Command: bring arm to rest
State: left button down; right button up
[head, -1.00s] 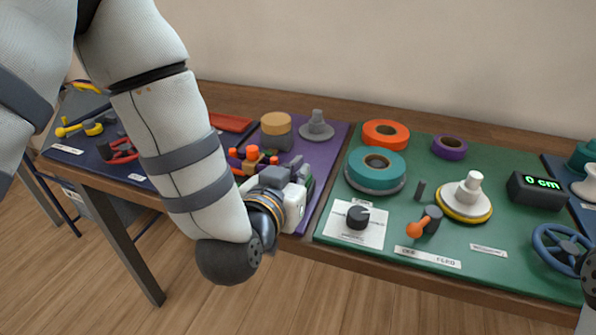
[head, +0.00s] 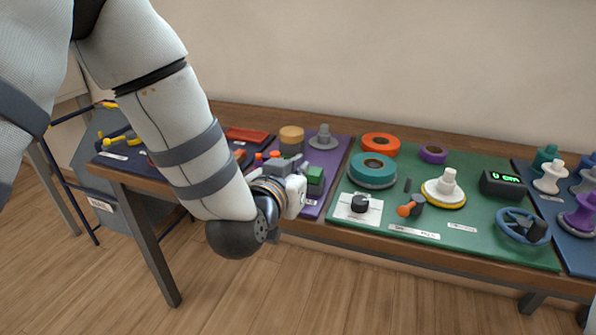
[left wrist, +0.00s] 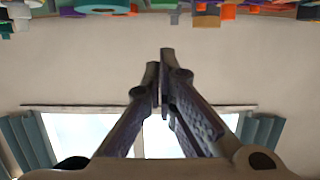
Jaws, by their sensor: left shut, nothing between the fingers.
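My left arm comes in from the left in the head view and hangs across the left part of the bench. My left gripper is mostly hidden there behind my own wrist, in front of the purple mat (head: 312,209). In the left wrist view the two dark fingers of my left gripper (left wrist: 163,75) are together, with nothing between them. My right gripper does not show.
The wooden bench (head: 330,234) holds a green mat (head: 471,249) with a teal roll (head: 373,169), an orange roll (head: 380,144) and a blue handwheel (head: 507,229). Purple and white spools stand at the right. The floor in front is clear.

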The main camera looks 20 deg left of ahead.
pick_arm(q)
jog(key=s+a+f+g, duration=0.1)
jog(key=s+f+g, duration=0.3)
jog(key=s+f, duration=0.55)
jog(key=s+a+f+g, duration=0.2)
jog(key=s+f+g, duration=0.3)
jog(key=f, duration=0.7)
jog(key=s+a+f+g, duration=0.1)
jog(key=s+f+g, duration=0.1)
jog(key=s, duration=0.7)
jog(key=s+a+f+g, duration=0.1)
jog(key=s+f+g, duration=0.2)
jog(key=s, duration=0.5)
jog(key=s+a+f+g, duration=0.2)
jog(key=s+f, duration=0.2)
jog(key=s, duration=0.5)
jog(key=shift+s+n+g+y, duration=0.3)
jog(key=shift+s+n, duration=0.05)
jog(key=shift+n, duration=0.05)
jog(key=shift+a, duration=0.1)
